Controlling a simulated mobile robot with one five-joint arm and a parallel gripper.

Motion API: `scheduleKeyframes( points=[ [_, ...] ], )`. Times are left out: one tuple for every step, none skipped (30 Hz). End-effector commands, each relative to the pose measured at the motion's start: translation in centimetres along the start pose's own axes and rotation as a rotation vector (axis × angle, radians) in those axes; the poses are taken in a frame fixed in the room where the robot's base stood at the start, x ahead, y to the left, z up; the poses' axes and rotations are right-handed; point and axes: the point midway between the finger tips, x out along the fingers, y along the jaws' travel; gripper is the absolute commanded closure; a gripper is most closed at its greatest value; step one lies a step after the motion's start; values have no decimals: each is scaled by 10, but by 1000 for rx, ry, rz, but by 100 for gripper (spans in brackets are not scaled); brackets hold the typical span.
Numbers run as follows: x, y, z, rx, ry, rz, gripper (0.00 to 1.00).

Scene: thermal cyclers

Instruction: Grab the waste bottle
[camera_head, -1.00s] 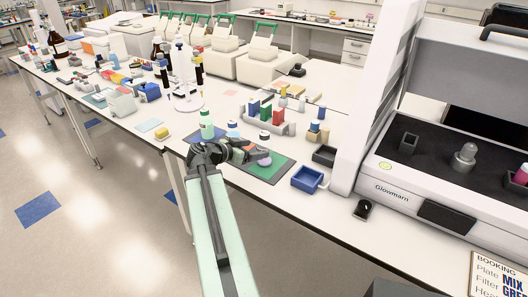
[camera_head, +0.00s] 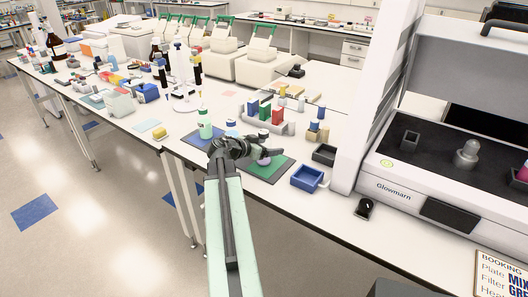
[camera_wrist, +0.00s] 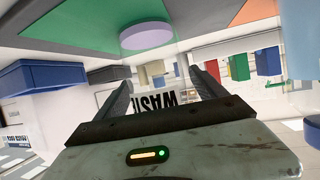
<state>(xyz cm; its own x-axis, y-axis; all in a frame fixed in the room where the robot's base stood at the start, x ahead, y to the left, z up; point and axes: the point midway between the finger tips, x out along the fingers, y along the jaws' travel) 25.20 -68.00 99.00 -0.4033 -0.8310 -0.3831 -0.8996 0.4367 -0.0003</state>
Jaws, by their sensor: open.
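The waste bottle seems to be the clear vessel with a lilac base (camera_wrist: 146,36) on the green mat. Its upside-down dark lettering (camera_wrist: 165,101) shows between my fingers in the wrist view. In the head view only its lilac lower part (camera_head: 264,161) shows below my fingers; the rest is hidden or too clear to make out. My gripper (camera_head: 269,151) is open and low over the green mat, with its fingers (camera_wrist: 166,82) apart on either side of the lettering. I cannot tell whether they touch it.
A pale green bottle (camera_head: 204,125) stands left of my gripper on a blue mat. A blue tray (camera_head: 306,179) and a dark tray (camera_head: 324,154) lie to the right. A rack of coloured boxes (camera_head: 268,123) stands behind. The large Glowmarn machine (camera_head: 430,200) fills the right.

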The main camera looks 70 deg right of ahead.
Motion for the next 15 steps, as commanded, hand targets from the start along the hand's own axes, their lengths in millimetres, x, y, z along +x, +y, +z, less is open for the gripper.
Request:
scheduleKeyframes(
  points=[
    [0, 0, 0, 0, 0, 0, 19],
    [0, 0, 0, 0, 0, 0, 25],
    [0, 0, 0, 0, 0, 0, 36],
    [0, 0, 0, 0, 0, 1, 44],
    [0, 0, 0, 0, 0, 1, 53],
    [0, 0, 0, 0, 0, 1, 64],
    [0, 0, 0, 0, 0, 1, 72],
    [0, 0, 0, 0, 0, 1, 80],
    [0, 0, -1, 0, 0, 1, 89],
    [0, 0, -1, 0, 0, 1, 89],
    [0, 0, -1, 0, 0, 1, 89],
    [0, 0, -1, 0, 0, 1, 89],
    [0, 1, -1, 0, 0, 1, 89],
    [0, 1, -1, 0, 0, 1, 89],
    [0, 1, -1, 0, 0, 1, 89]
  ],
)
